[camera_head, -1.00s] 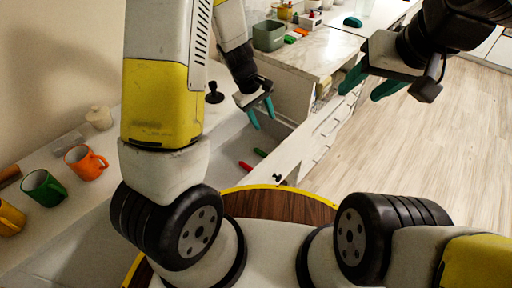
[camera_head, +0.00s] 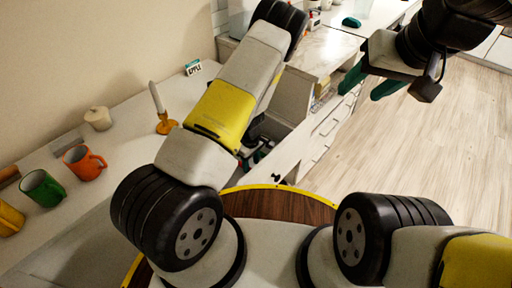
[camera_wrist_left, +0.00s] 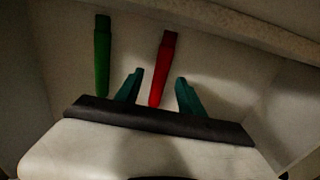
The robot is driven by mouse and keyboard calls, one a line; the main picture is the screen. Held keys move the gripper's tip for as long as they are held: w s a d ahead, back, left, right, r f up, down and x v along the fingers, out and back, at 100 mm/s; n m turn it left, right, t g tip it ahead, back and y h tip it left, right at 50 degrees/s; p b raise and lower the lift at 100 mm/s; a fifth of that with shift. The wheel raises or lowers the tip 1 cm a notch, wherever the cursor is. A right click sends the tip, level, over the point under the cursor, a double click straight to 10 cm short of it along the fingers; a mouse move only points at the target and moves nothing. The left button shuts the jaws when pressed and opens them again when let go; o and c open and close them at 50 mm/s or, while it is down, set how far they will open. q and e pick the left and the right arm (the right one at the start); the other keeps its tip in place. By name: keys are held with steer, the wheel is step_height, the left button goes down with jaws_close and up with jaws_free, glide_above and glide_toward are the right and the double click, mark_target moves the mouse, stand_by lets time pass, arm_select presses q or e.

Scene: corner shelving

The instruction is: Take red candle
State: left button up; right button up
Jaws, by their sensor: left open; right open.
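The red candle (camera_wrist_left: 163,68) lies on the floor of an open drawer in the left wrist view. A green candle (camera_wrist_left: 102,55) lies to its left. My left gripper (camera_wrist_left: 159,77) is open, and its teal fingers are on either side of the red candle's near part. I cannot tell whether they touch it. In the head view my left gripper (camera_head: 254,157) is down in the drawer, mostly hidden by my arm. My right gripper (camera_head: 362,90) is open and empty above the floor at the right.
Drawer walls stand close around the left gripper. On the counter are a white candle (camera_head: 157,97) in an orange holder (camera_head: 166,125), an orange mug (camera_head: 83,163), a green mug (camera_head: 42,188) and a small sign (camera_head: 193,67). The wooden floor (camera_head: 410,150) is clear.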

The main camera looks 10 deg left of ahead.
arm_select(q)
steer(key=shift+f, duration=1.45)
jaws_close()
